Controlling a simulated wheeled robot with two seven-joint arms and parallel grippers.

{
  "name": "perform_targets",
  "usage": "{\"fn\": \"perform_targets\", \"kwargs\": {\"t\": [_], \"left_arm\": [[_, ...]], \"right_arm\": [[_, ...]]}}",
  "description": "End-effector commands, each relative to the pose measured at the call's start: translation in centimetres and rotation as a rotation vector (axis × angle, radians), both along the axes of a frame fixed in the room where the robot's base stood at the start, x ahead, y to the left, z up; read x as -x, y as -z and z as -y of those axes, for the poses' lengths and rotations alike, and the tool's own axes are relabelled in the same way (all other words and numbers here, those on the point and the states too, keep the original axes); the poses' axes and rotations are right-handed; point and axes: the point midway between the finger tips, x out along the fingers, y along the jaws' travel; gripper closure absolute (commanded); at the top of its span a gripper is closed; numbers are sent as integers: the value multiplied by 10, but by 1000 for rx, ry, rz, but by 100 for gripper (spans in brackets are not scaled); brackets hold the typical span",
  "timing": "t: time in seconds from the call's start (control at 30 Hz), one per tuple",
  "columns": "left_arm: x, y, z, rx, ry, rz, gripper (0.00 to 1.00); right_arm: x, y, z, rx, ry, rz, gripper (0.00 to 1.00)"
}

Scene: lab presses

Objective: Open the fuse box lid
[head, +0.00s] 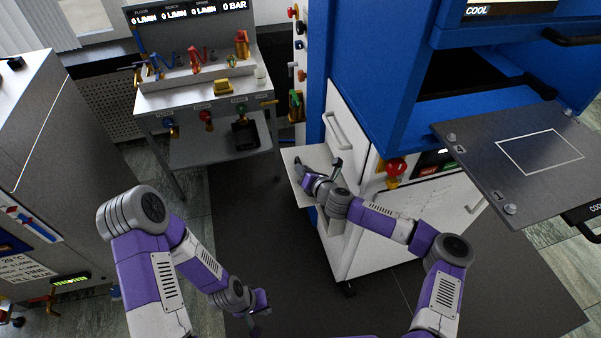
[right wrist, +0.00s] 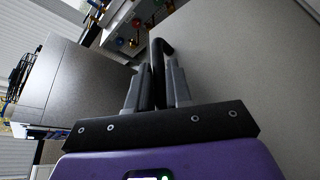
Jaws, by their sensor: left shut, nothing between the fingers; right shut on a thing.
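The fuse box lid (head: 318,155) is a pale flat panel that stands out to the left from the front of the white cabinet under the blue press. It looks swung open. My right gripper (head: 299,170) is at this panel. In the right wrist view its fingers (right wrist: 157,88) are shut on the dark bent lid handle (right wrist: 159,62), beside the grey face of the lid (right wrist: 230,75). The inside of the fuse box is mostly hidden by my right arm and the lid. My left gripper (head: 256,327) is low, shut and empty, away from the lid.
A red knob (head: 396,168) sits on the cabinet right of my right wrist. A dark plate (head: 515,155) juts out at the right. A bench with valves (head: 200,98) stands behind, and a grey machine (head: 70,170) at the left. The dark floor mat (head: 240,220) between is clear.

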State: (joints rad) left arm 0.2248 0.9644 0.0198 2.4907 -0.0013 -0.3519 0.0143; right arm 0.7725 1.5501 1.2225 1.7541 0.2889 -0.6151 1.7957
Motion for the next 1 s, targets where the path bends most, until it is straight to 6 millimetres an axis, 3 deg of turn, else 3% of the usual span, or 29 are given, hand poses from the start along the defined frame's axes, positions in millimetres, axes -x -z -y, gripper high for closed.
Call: {"fn": "perform_targets", "kwargs": {"t": [0.47,0.5,0.53,0.83,1.0], "left_arm": [[0,-1,0,0,0,0,100],[0,-1,0,0,0,0,100],[0,-1,0,0,0,0,100],[0,-1,0,0,0,0,100],[0,-4,0,0,0,0,100]], "right_arm": [[-2,-4,4,3,3,5,100],[-2,-3,4,4,4,4,79],[-2,-3,4,4,4,4,75],[0,-3,4,3,3,2,75],[11,-8,10,3,4,2,75]]}}
